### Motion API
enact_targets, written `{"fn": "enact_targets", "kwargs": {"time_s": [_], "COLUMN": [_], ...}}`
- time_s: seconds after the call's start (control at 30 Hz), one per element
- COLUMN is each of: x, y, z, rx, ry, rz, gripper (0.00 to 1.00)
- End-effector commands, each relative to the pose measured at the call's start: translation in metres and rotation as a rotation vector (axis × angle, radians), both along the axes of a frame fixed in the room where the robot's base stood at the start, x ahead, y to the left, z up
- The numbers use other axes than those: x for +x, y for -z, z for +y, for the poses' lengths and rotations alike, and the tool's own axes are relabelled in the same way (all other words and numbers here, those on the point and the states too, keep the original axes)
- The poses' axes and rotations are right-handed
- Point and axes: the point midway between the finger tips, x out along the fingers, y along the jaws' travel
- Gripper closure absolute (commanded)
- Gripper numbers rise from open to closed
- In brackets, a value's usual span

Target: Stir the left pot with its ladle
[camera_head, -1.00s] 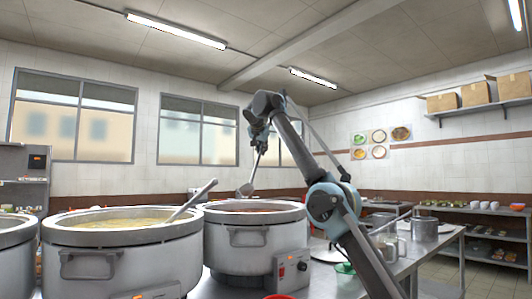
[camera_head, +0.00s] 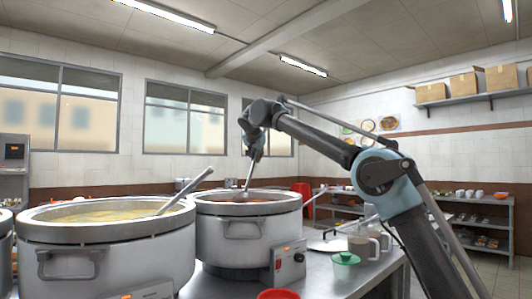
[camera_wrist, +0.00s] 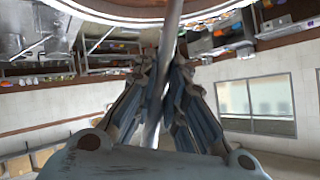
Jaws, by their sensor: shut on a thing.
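My gripper (camera_head: 255,142) is shut on a ladle (camera_head: 249,172) above the right-hand stockpot (camera_head: 226,240), which holds dark red contents. The ladle hangs steeply, its lower end at the pot's mouth; I cannot tell how deep it reaches. In the wrist view, the ladle's shaft (camera_wrist: 167,50) runs between my gripper's fingers (camera_wrist: 163,75) toward a pot rim. The stockpot to its left (camera_head: 95,262) holds yellow congee. Another ladle (camera_head: 186,189) leans in it, its handle over the right rim. A further pot (camera_head: 5,245) is cut off at the left edge.
A green-lidded bowl (camera_head: 345,259), a red bowl (camera_head: 278,294) and metal cups (camera_head: 359,246) stand on the steel counter (camera_head: 325,276) right of the pots. My arm crosses above the counter. A control box (camera_head: 289,263) juts from the right-hand pot.

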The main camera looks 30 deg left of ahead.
Motion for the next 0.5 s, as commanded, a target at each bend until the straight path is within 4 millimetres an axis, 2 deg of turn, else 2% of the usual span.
{"fn": "enact_targets", "kwargs": {"time_s": [0.07, 0.5], "x": [-0.006, -0.003], "y": [0.009, 0.054], "z": [0.005, 0.002], "rx": [0.0, -0.001], "ry": [-0.008, -0.003], "rz": [0.0, 0.0], "gripper": [1.0, 1.0]}}
